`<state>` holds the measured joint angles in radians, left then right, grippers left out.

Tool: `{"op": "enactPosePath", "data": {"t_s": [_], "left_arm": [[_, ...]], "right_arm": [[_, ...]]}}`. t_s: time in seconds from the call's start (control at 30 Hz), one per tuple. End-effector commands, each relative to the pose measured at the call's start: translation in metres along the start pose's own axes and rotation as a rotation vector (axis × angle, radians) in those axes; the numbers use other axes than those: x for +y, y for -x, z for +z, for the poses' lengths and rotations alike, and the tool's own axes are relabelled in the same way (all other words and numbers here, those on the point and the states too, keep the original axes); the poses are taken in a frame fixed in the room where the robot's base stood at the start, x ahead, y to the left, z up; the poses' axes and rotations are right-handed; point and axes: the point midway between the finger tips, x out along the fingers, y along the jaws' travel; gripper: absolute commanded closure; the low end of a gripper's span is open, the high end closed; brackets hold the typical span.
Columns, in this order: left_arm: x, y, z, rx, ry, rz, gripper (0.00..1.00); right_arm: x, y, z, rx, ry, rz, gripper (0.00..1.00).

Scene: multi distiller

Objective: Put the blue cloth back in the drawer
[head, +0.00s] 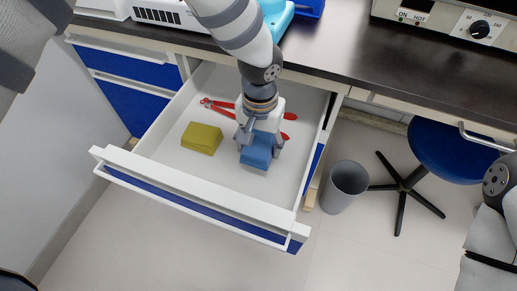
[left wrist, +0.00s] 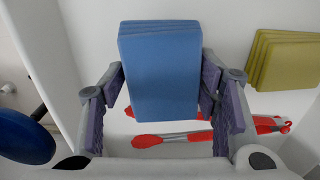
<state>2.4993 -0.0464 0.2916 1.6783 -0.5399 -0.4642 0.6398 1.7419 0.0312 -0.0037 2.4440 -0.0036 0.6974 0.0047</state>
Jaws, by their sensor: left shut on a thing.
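The blue cloth (head: 256,152) is a folded stack inside the open white drawer (head: 205,203). My left gripper (head: 260,145) reaches down into the drawer and is shut on the cloth. In the left wrist view the blue cloth (left wrist: 160,70) sits between the two fingers of the left gripper (left wrist: 160,80), its front end toward the palm. I cannot tell whether the cloth touches the drawer floor. My right gripper is out of view; only part of my right arm shows at the right edge of the head view.
A folded yellow cloth (head: 201,138) lies left of the blue one in the drawer. Red-handled tools (head: 222,105) lie behind, partly hidden by my gripper. A grey bin (head: 344,186) and a blue stool (head: 447,150) stand right of the drawer. The dark countertop (head: 340,48) overhangs the back.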

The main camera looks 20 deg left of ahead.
Motion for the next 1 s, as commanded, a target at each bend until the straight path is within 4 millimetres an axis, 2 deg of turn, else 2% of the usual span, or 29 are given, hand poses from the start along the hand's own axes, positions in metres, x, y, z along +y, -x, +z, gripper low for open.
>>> {"op": "enactPosePath", "data": {"t_s": [0.07, 0.2, 0.53, 0.57, 0.63, 0.93, 1.0], "left_arm": [[-0.007, -0.011, 0.001, -0.003, 0.002, 0.001, 0.7], [-0.005, -0.038, 0.001, -0.003, 0.0, 0.0, 0.7], [-0.005, -0.04, 0.0, -0.001, 0.001, -0.001, 0.7], [-0.005, -0.04, 0.0, 0.0, 0.001, 0.0, 0.4], [-0.005, -0.039, 0.0, 0.0, 0.001, 0.0, 0.24], [-0.005, -0.038, 0.0, 0.0, 0.001, 0.0, 0.24], [-0.005, -0.032, -0.001, 0.003, 0.0, 0.0, 0.24]], "right_arm": [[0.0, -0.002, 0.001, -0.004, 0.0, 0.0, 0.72], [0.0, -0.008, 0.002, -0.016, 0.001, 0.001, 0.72], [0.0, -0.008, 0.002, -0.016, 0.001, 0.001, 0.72], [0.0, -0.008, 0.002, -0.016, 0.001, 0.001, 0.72], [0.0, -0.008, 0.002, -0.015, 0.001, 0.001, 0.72], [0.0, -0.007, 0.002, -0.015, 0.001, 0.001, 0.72], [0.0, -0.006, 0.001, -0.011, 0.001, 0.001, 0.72]]}}
